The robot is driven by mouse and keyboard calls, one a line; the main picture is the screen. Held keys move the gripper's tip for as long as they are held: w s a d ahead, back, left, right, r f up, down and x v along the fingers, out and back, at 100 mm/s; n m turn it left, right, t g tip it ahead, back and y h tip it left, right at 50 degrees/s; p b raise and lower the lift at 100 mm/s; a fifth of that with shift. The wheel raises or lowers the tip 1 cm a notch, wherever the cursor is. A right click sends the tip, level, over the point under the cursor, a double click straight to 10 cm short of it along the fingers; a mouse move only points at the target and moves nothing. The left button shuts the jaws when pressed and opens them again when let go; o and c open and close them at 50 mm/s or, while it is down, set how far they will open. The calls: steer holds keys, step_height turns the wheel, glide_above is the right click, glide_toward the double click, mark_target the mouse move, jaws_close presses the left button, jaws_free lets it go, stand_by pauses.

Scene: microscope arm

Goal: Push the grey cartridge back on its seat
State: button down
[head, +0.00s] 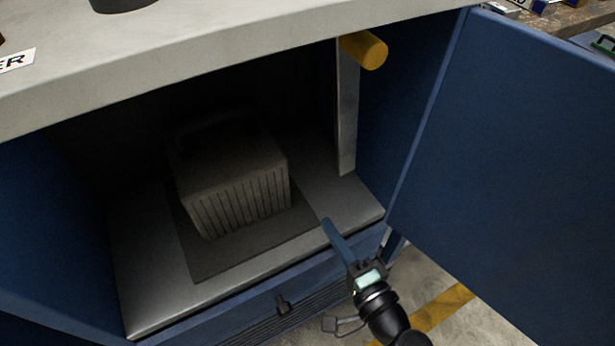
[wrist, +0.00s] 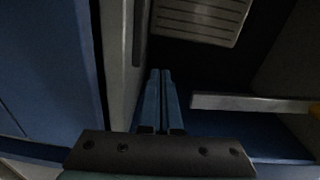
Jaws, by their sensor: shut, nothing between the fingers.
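The grey cartridge (head: 235,185) is a ribbed block with a dark handle on top. It sits upright inside the open cabinet, on a dark rectangular seat (head: 205,262). Bare seat shows in front of it. Its ribbed face also shows at the top of the wrist view (wrist: 203,18). My gripper (head: 328,224) is at the cabinet's front edge, right of and in front of the cartridge, apart from it. Its two blue fingers are together and empty, also seen in the wrist view (wrist: 160,72). The cartridge's rear is hidden in shadow.
The blue door (head: 510,170) is swung open on the right. A grey worktop (head: 230,30) overhangs the opening. The shelf (head: 150,290) has free room at left.

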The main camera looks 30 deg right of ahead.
mark_target(290, 201)
steer(key=shift+s+d+m+h, duration=0.25)
steer(key=shift+d+m+h, duration=0.05)
steer(key=shift+d+m, duration=0.25)
steer(key=shift+w+d, duration=0.1)
steer(key=shift+d, duration=0.05)
steer(key=w+b, duration=0.2)
steer(key=w, duration=0.7)
steer(key=shift+d, duration=0.1)
steer(key=a, duration=0.1)
steer(key=w+a, duration=0.1)
steer(key=a, duration=0.1)
steer(key=shift+w, duration=0.25)
steer(key=shift+w+a, duration=0.15)
steer(key=shift+a, duration=0.25)
steer(key=shift+w+a+b, duration=0.25)
steer(key=shift+a+b, duration=0.25)
steer(key=shift+a, duration=0.5)
steer(key=shift+d, duration=0.2)
